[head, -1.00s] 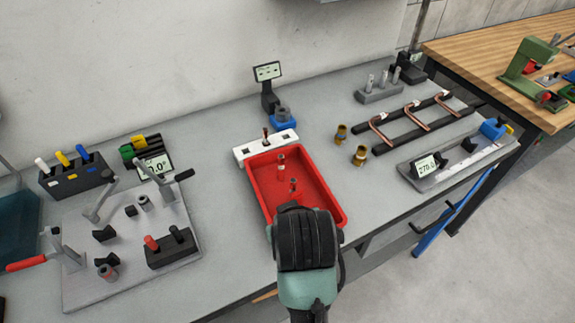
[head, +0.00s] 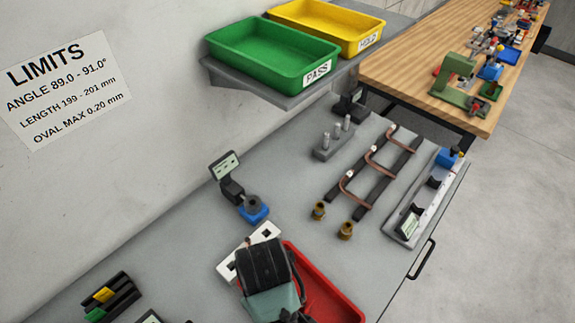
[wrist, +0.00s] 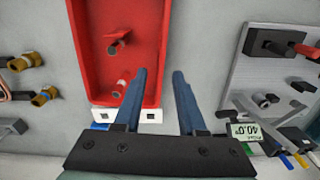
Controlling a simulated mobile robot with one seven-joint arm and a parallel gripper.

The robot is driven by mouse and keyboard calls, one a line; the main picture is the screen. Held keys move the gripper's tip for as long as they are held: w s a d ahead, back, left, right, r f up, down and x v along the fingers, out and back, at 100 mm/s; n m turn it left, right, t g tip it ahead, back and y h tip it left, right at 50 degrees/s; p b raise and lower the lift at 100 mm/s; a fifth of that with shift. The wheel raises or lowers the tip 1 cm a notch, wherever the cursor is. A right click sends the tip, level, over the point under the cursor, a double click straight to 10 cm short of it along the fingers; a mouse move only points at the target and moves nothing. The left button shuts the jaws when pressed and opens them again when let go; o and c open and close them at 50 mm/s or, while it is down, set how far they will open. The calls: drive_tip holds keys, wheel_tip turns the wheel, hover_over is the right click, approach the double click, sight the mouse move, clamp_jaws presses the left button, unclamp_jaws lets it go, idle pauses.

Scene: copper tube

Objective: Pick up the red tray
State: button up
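The red tray (head: 325,290) lies on the grey bench, partly hidden behind my arm in the head view. My gripper (wrist: 160,74) is open and empty. Its left blue finger overlaps the tray's side wall in the picture, and its right finger is over bare bench just outside. I cannot tell how far the fingertips are above the rim. The fingers are hidden in the head view.
A white block (head: 228,268) with square holes stands at the tray's end. Brass fittings (head: 345,230) and a rack of bent copper tubes (head: 371,160) are nearby. A grey fixture plate (wrist: 240,75) lies beyond bare bench. Green (head: 270,55) and yellow (head: 325,25) trays sit on a wall shelf.

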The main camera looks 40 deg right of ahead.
drive_tip(key=f, duration=0.6)
drive_tip(key=shift+s, duration=0.35)
drive_tip(key=shift+w+a+f+p, duration=0.1)
drive_tip(key=shift+f+p, duration=0.3)
drive_tip(key=shift+f, duration=1.15)
drive_tip(key=shift+w+f+p, duration=0.1)
drive_tip(key=shift+f+p, duration=0.25)
drive_tip(key=shift+f, duration=1.15)
drive_tip(key=shift+c, duration=0.3)
clamp_jaws()
